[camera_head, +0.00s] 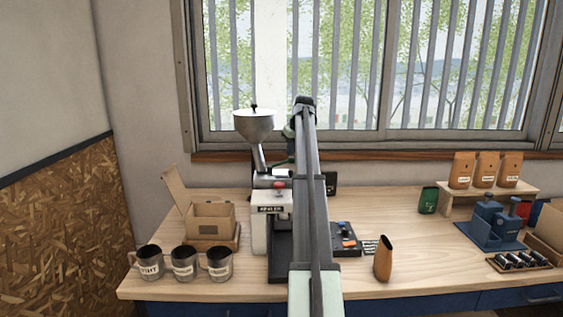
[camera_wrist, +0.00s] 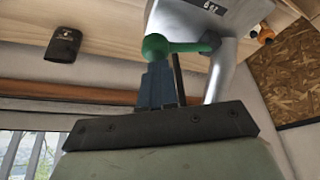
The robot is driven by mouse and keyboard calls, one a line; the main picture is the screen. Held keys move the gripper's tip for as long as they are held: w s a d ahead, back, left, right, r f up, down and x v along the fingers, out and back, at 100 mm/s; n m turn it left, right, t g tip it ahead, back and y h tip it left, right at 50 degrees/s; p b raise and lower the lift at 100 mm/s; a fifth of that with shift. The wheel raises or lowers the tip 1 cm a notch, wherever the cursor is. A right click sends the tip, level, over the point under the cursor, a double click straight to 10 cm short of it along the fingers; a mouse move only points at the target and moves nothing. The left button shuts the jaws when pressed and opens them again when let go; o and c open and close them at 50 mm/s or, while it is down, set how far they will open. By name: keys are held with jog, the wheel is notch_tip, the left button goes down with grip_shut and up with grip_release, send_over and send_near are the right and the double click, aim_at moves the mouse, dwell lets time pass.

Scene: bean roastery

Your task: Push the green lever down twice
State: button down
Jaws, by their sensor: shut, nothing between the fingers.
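The green lever (camera_wrist: 188,45) shows in the wrist view as a short bar with a round knob at its left end. It joins the side of a pale grey machine (camera_wrist: 235,22). My gripper (camera_wrist: 157,66) is shut and empty, with its fingertips right at the knob; whether they touch it I cannot tell. In the head view the machine (camera_head: 262,232) stands on the bench with a metal hopper on top. My arm hides the gripper there.
Three dark mugs (camera_head: 184,264) stand at the bench's front left, before an open cardboard box (camera_head: 209,219). The bench middle right is mostly clear.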

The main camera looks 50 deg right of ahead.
jog(key=shift+f, duration=1.3)
jog(key=shift+r, duration=3.05)
notch_tip(320, 180, up, 5)
jog(key=shift+s+f, duration=0.15)
jog(key=shift+f, duration=1.5)
jog(key=shift+s+f, duration=0.1)
jog(key=shift+f, duration=1.65)
jog(key=shift+w, duration=0.25)
